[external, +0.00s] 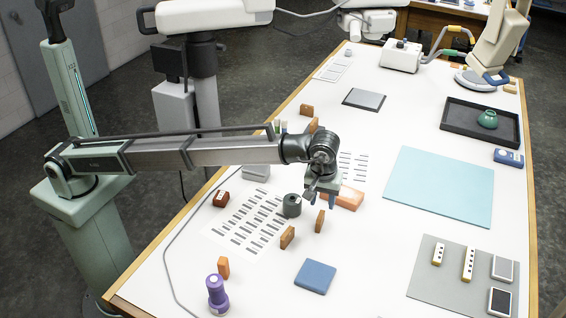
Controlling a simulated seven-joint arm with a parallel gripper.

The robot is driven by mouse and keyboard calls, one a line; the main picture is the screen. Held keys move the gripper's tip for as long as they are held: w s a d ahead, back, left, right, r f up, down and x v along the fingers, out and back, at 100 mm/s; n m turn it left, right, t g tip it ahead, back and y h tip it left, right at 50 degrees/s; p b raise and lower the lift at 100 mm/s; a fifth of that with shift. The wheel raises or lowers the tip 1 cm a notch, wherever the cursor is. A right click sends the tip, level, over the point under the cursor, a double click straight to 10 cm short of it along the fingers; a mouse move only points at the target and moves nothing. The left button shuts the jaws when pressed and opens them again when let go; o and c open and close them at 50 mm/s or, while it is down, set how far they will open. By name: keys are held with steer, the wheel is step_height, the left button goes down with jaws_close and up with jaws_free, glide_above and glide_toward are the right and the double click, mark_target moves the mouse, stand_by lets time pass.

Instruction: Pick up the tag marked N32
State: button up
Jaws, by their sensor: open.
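Several small upright orange-brown tags stand on the white table (395,130). One tag (288,237) and another tag (320,221) stand close together in the middle, in front of my gripper. A third tag (224,268) is nearer the front left, and two more, including this tag (307,110), stand behind my arm. Any markings are too small to read, so I cannot tell which is N32. My gripper (314,192) is open above the middle of the table, behind the two middle tags. Its fingertips are small and partly unclear.
A dark grey cylinder (292,206) stands just left of my gripper on a printed sheet (243,233). An orange block (349,198) lies to the right. A purple bottle (217,294) and a blue block (315,276) are nearer the front. A pale blue mat (440,185) is bare.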

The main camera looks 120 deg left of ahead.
mark_target(321, 215)
steer(key=shift+s+a+f, duration=0.1)
steer(key=shift+a+f, duration=0.05)
steer(key=shift+f, duration=1.15)
steer(key=shift+s+a+f, duration=0.1)
steer(key=shift+a+f, duration=0.1)
steer(key=shift+f, duration=1.05)
steer(key=shift+s+a+f, duration=0.1)
steer(key=shift+a+f, duration=0.05)
steer(key=shift+f, duration=1.15)
jaws_close()
